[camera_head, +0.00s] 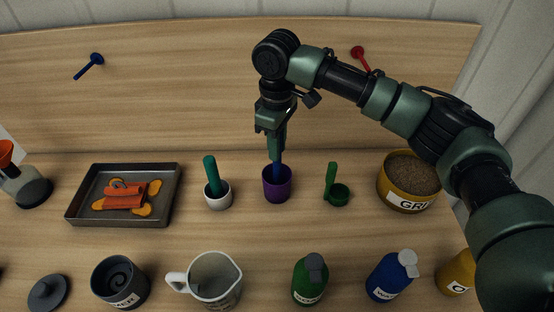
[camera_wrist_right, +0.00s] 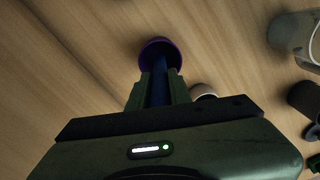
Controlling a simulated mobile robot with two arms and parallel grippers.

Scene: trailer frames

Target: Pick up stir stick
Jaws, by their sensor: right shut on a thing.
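A blue stir stick (camera_head: 277,172) stands upright in a purple cup (camera_head: 277,187) near the middle of the counter. My right gripper (camera_head: 277,148) comes down from above and is shut on the upper part of the stick. In the right wrist view the blue stick (camera_wrist_right: 160,88) sits between the two fingers, with its lower end inside the purple cup (camera_wrist_right: 157,46). The stick's lower end is hidden in the cup. My left gripper is not in view.
A white cup (camera_head: 218,199) with a green handled tool stands left of the purple cup, and a small green scoop (camera_head: 337,194) right. A metal tray (camera_head: 80,207), a yellow tub (camera_head: 408,204), a jug (camera_head: 214,277) and bottles surround them. Wood between is clear.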

